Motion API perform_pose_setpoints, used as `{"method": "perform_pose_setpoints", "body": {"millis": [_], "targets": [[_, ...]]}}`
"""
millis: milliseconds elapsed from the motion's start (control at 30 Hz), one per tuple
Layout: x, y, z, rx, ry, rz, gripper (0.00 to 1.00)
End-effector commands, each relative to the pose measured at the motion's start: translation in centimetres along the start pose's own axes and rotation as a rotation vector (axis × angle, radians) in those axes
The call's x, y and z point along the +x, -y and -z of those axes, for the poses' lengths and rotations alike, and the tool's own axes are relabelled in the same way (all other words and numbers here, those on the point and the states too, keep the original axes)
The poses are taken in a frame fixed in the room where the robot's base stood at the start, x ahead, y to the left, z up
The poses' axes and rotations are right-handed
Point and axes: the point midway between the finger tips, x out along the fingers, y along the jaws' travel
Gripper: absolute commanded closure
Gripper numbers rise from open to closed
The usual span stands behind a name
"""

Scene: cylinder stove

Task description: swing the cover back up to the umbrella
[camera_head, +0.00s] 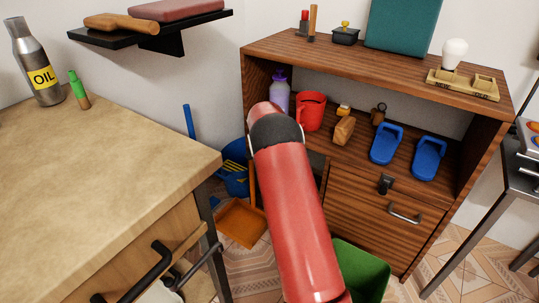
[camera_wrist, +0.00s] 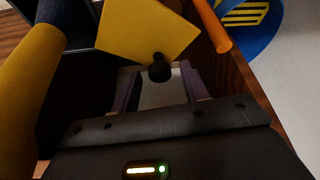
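In the wrist view a yellow square panel (camera_wrist: 145,30) with a dark knob (camera_wrist: 159,70) stands in front of my gripper (camera_wrist: 160,85); it looks like the cover. My gripper is open, one finger on each side of the knob with gaps between; whether it touches the panel I cannot tell. A yellow and dark blue rounded long thing (camera_wrist: 25,75), possibly the umbrella, is at the left, with dark space between it and my gripper. In the head view my red arm hides the gripper, and neither cover nor umbrella can be made out.
A wooden cabinet (camera_head: 375,215) holds a red mug (camera_head: 311,111) and blue slippers (camera_head: 386,144). A blue bin (camera_head: 236,180) and an orange dustpan (camera_head: 240,223) stand left of my arm. A wooden table (camera_head: 100,165) is at the left, a green bin (camera_head: 362,272) at the lower right.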

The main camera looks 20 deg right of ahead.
Motion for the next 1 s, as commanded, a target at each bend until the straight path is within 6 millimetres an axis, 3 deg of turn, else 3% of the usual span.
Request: {"method": "perform_pose_setpoints", "body": {"millis": [300,700,1000], "targets": [[-0.4,0.0,0.1,-0.001,-0.002,0.001,0.54],[-6.4,0.1,0.1,-0.001,-0.002,0.002,0.54],[-7.8,0.0,0.0,-0.001,0.000,0.000,0.54]]}}
